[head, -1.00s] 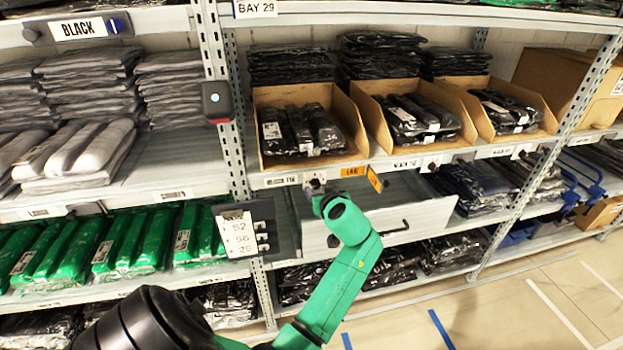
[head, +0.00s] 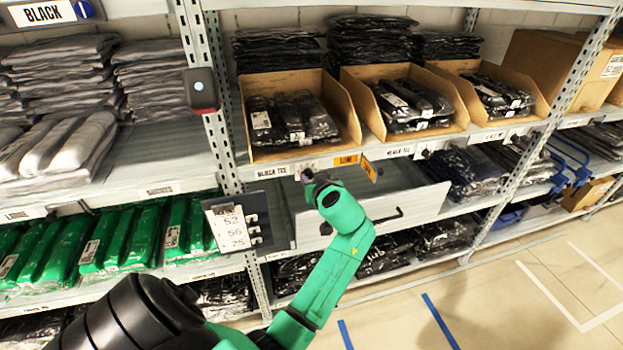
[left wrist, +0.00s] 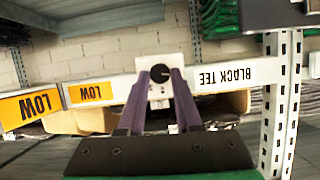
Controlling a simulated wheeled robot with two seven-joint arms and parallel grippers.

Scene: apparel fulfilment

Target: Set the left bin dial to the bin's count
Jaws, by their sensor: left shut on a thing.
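The left bin (head: 254,118) is an open cardboard bin holding a few black bagged packs, some of them hidden behind others. Its dial (left wrist: 160,73) is a small black knob on a pale plate on the shelf edge, between the BLACK TEE label and the orange LOW label. My left gripper (head: 311,183) is at this dial below the bin. In the left wrist view its two purple fingers (left wrist: 162,84) reach the knob from both sides and are shut on it. The knob's scale is too small to read. My right gripper is not in view.
Two more cardboard bins (head: 352,92) stand to the right with their own labels. An orange LOW flag (head: 369,169) sticks out right of the dial. A clipboard (head: 229,228) hangs on the left post. A pale panel (head: 425,203) lies below the dial.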

